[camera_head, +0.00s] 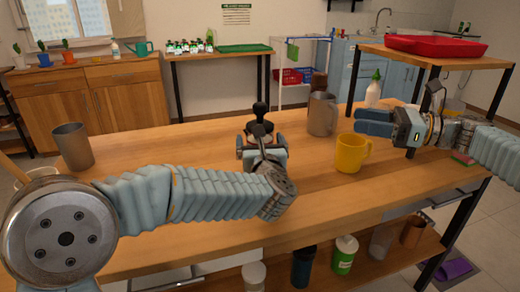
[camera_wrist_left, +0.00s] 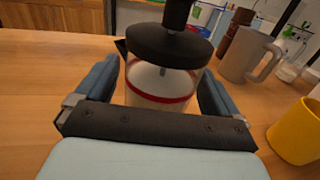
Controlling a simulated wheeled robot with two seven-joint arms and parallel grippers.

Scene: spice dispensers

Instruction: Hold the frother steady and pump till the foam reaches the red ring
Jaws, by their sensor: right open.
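The frother (camera_wrist_left: 160,90) is a clear jug with a red ring, a black lid (camera_wrist_left: 168,46) and a black plunger. Pale contents show inside, but their level against the ring is hard to tell. In the head view, its black knob and lid (camera_head: 259,127) rise upright behind my left gripper (camera_head: 262,148), which hides the jug.
A yellow mug (camera_head: 351,153) and a grey metal pitcher (camera_head: 322,115) stand between the frother and my right gripper. A metal cup (camera_head: 72,147) stands at the table's left. A white bottle (camera_head: 374,90) is behind my right gripper.

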